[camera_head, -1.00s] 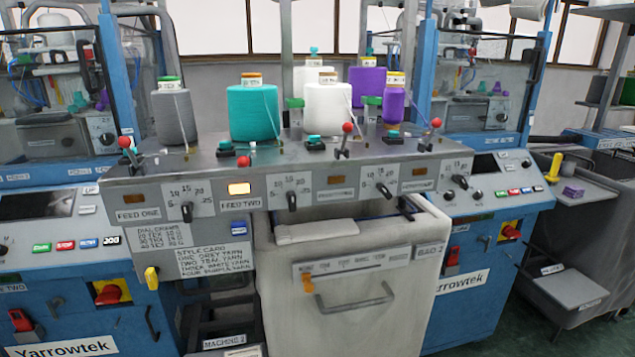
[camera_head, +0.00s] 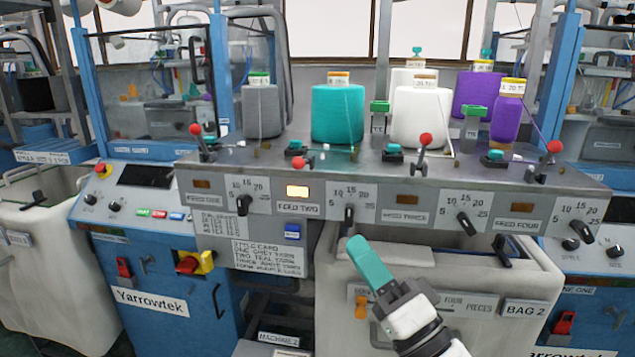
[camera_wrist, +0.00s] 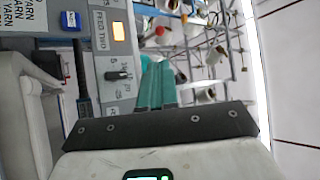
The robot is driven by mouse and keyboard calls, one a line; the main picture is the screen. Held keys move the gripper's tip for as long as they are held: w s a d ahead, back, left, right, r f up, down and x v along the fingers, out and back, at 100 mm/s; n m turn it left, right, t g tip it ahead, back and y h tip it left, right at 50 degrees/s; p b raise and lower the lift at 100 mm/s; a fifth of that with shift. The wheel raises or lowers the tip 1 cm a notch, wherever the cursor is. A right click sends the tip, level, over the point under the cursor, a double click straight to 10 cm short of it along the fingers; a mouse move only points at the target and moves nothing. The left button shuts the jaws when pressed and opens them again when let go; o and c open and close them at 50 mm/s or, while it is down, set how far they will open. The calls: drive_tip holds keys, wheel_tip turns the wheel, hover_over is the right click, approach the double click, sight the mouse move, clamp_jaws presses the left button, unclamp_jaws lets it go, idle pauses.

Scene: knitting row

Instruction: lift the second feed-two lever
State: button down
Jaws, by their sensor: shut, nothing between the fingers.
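The feed-two lever (camera_head: 299,163) is a short lever with a red ball. It lies low at the front edge of the grey console top, above the FEED TWO label (camera_head: 298,208) and its lit amber lamp (camera_head: 297,191). My gripper (camera_head: 356,246) has teal fingers closed together, empty. It is in front of the console, below and right of the lever, and apart from it. In the wrist view the teal fingers (camera_wrist: 157,84) point at the sideways console, beside the feed-two dial (camera_wrist: 117,75).
Similar red-ball levers stand upright at feed one (camera_head: 197,131), feed three (camera_head: 425,139) and feed four (camera_head: 554,147). Yarn cones, including a teal one (camera_head: 338,113) and a white one (camera_head: 420,118), stand behind. A pale bag bin (camera_head: 340,290) is below the console.

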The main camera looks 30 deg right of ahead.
drive_tip(key=p+x, duration=0.3)
drive_tip(key=x, duration=1.1)
drive_tip(key=shift+w+a+f+p, duration=0.1)
drive_tip(key=shift+p, duration=0.2)
drive_tip(key=shift+r+p, duration=0.45)
drive_tip(key=shift+p, duration=0.1)
wheel_tip(320, 180, up, 7)
drive_tip(key=m+g+h+p, duration=0.1)
drive_tip(key=m+p, duration=0.1)
drive_tip(key=p, duration=0.7)
hover_over(301, 163)
drive_tip(key=d, duration=0.3)
drive_tip(key=shift+w+a+f, duration=0.15)
drive_tip(key=shift+w+a, duration=0.05)
drive_tip(key=shift+w, duration=0.05)
idle(0.6)
